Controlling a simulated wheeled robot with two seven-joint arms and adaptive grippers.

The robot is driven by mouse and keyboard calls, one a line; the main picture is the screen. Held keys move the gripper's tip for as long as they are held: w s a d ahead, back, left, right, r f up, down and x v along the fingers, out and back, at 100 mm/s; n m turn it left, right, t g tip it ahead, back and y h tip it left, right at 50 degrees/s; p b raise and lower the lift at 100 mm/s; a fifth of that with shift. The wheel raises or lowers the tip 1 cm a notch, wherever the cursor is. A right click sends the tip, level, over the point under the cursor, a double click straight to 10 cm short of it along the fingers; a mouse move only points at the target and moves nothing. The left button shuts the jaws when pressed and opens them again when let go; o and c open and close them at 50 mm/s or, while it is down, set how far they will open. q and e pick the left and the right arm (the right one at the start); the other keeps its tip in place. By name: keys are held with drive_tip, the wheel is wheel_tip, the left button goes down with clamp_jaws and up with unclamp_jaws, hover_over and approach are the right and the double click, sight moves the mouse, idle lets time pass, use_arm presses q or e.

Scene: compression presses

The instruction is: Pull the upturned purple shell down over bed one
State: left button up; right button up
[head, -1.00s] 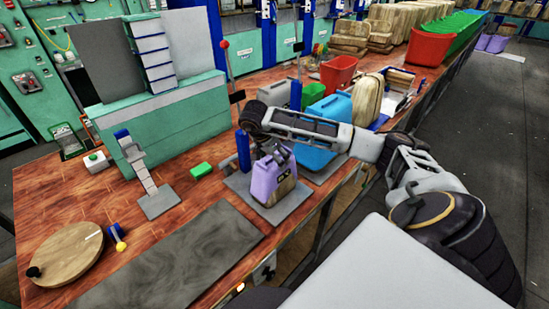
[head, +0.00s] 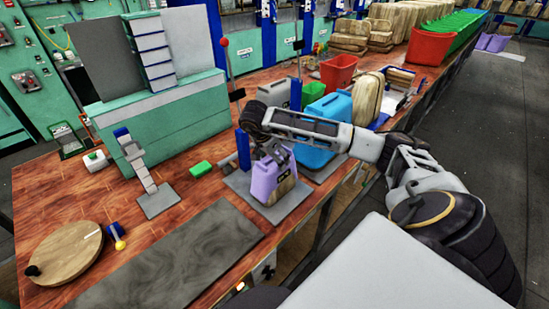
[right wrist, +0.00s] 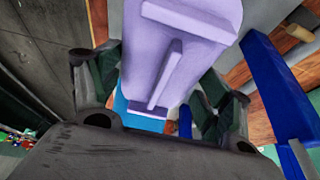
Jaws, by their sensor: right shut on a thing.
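The purple shell (head: 265,180) stands upright over the grey plate (head: 240,185) near the table's front edge in the head view. A tan, wood-like part (head: 285,187) shows at its lower right side. My right gripper (head: 276,152) is at the top of the shell, partly hidden by my arm. In the right wrist view the purple shell (right wrist: 175,55) lies between the two dark fingers (right wrist: 160,95), and the gripper is shut on it. Which plate is bed one is not marked clearly. My left gripper does not show.
A blue post (head: 243,150) stands close behind the shell. A blue canister (head: 325,125) is on a neighbouring plate to the right. A dark mat (head: 175,262) lies bare in front.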

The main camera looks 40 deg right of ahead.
drive_tip(key=shift+f, duration=0.2)
drive_tip(key=o, duration=1.5)
drive_tip(key=shift+v, duration=5.6)
drive_tip(key=shift+r, duration=0.35)
drive_tip(key=shift+a, duration=0.1)
